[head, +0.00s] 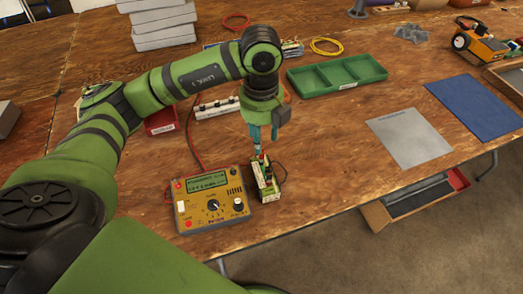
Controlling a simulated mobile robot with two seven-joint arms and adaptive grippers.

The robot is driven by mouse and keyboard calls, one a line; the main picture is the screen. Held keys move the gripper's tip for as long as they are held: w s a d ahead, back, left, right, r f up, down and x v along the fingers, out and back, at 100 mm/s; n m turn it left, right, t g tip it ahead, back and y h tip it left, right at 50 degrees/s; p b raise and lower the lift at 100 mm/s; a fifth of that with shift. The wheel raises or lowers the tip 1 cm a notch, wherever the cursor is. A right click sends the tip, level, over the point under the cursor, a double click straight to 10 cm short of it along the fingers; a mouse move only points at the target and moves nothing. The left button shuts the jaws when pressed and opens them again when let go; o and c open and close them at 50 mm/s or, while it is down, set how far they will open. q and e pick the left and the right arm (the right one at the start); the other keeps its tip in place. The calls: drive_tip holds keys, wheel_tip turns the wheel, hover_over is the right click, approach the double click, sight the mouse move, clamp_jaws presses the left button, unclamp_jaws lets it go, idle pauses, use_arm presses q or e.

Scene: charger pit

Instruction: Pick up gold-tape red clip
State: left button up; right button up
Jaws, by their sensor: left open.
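My left gripper (257,150) points down over the table, open, with its fingers just above the top end of a small upright green-and-white block (268,185). A small red piece shows at the fingertips, at the top of this block. It is too small to tell whether it is the red clip, and I see no gold tape on it. The fingers partly hide it, and I cannot tell whether they touch it. The block stands close to the right side of a yellow charger-like meter (214,207) with a green display and dials. My right gripper is not in view.
A red lead (191,140) runs up from the meter. A white strip (217,106) lies behind my arm. A green divided tray (337,73) is at the back. A grey mat (410,138) and a blue mat (488,105) lie right. Bare wood lies between block and grey mat.

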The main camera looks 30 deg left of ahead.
sight(261, 157)
use_arm(q)
drive_tip(key=f, duration=0.2)
drive_tip(key=f+p, duration=0.1)
drive_tip(key=shift+s+f, duration=0.2)
drive_tip(key=shift+s, duration=0.05)
drive_tip(key=shift+w+f, duration=0.1)
drive_tip(key=shift+f, duration=1.2)
drive_tip(key=shift+d, duration=0.1)
drive_tip(key=c, duration=0.9)
clamp_jaws()
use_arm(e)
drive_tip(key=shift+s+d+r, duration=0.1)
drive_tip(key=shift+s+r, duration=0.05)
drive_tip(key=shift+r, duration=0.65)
